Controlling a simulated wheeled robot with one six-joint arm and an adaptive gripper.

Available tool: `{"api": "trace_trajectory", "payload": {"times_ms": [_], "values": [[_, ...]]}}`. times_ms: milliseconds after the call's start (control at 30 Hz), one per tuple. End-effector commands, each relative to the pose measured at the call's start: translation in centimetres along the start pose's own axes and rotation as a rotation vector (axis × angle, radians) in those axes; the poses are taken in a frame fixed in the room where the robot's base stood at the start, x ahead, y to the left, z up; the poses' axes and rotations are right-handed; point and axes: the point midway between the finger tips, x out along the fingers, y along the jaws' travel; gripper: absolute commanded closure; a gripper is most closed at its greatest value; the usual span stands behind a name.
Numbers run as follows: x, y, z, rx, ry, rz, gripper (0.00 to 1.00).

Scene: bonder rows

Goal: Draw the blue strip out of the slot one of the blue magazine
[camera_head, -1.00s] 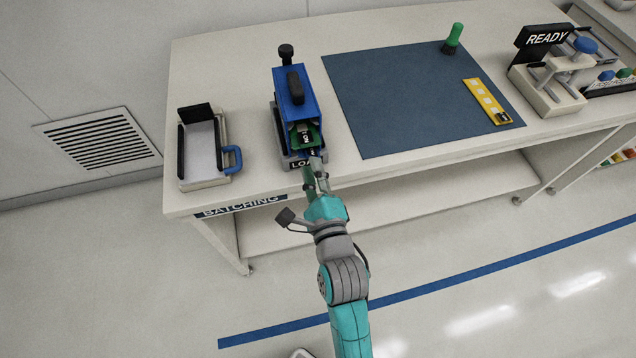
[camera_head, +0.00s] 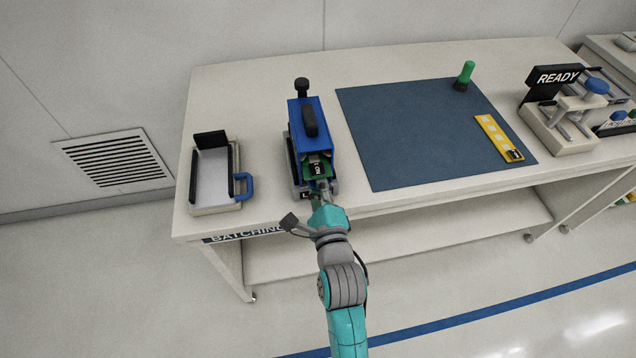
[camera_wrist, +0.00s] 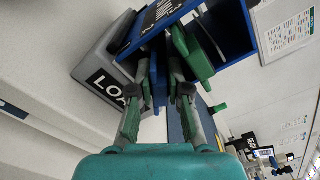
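The blue magazine (camera_head: 311,145) with a black handle stands on the grey load base (camera_head: 294,172) near the bench's front edge. A green strip (camera_head: 318,170) shows in its open front; it also appears beside my fingers in the wrist view (camera_wrist: 194,54). My gripper (camera_head: 320,186) is at the magazine's front mouth, low and turned sideways. In the wrist view its fingers (camera_wrist: 160,72) stand apart with a narrow blue piece between them.
A white tray with a blue handle (camera_head: 246,187) stands left of the magazine. To the right lie a blue mat (camera_head: 400,130), a yellow strip holder (camera_head: 497,140) and a green-handled brush (camera_head: 466,75). The READY machine (camera_head: 560,120) is at far right.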

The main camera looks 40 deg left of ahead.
Motion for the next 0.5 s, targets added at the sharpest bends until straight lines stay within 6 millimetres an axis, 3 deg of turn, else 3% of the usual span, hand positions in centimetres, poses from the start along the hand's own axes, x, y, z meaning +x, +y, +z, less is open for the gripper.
{"api": "trace_trajectory", "payload": {"times_ms": [300, 500], "values": [[-0.1, 0.0, 0.0, 0.0, 0.0, 0.0, 1.0], [-1.2, 0.1, -0.1, 0.0, 0.001, 0.001, 1.0]]}}
